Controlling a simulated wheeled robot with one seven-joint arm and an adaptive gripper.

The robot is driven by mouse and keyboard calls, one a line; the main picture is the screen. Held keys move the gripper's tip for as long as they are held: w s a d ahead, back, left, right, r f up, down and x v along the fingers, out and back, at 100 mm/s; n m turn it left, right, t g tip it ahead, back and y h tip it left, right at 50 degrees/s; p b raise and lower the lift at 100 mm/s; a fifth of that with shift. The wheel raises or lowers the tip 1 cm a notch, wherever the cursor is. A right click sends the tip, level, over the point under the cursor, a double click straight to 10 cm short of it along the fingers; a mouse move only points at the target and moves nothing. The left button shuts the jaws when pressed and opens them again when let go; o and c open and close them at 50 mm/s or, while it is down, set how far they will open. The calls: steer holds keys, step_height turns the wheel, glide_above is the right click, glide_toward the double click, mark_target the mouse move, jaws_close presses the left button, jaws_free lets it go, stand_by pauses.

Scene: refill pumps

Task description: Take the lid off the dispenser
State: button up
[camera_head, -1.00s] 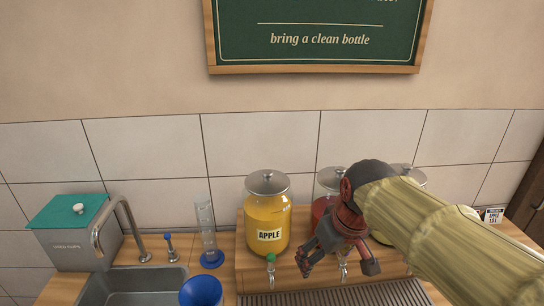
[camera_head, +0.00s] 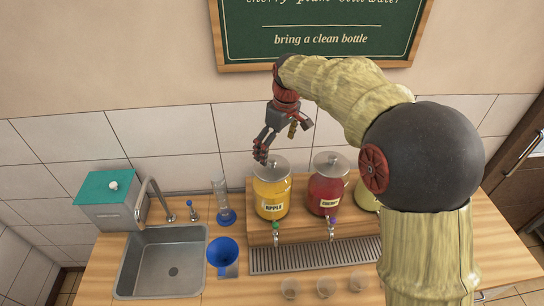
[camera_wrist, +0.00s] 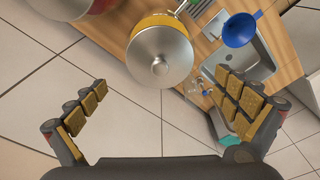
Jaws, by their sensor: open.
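The apple dispenser (camera_head: 271,200) is a glass jar of yellow juice on a wooden stand, with a green-handled tap. Its round metal lid (camera_head: 268,164) with a small knob sits on top. In the wrist view the lid (camera_wrist: 159,60) shows from above, its knob near the middle, ahead of and between my fingers. My gripper (camera_head: 263,153) is above the apple dispenser at its lid's back left in the head view. In the wrist view my gripper (camera_wrist: 165,105) is open with its fingers spread wide and nothing between them.
A red-juice dispenser (camera_head: 325,192) stands to the right, and a third (camera_head: 367,195) is partly hidden by my arm. A sink (camera_head: 163,262), blue funnel (camera_head: 222,252), measuring cylinder (camera_head: 222,205) and teal-lidded box (camera_head: 112,200) are left. Several small glasses (camera_head: 325,287) stand in front of the drip tray (camera_head: 300,257).

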mark_target(272, 161)
steer(key=shift+w+a+f+p, duration=0.2)
steer(key=shift+f+p, duration=0.1)
steer(key=shift+f, duration=1)
steer(key=shift+w+a+f+p, duration=0.2)
steer(key=shift+w+f+p, duration=0.05)
steer(key=shift+f, duration=1)
steer(key=shift+w+a+f+p, duration=0.2)
steer(key=shift+f+p, duration=0.1)
steer(key=shift+f, duration=1)
steer(key=shift+c, duration=1.2)
steer(key=shift+s, duration=0.1)
steer(key=c, duration=0.7)
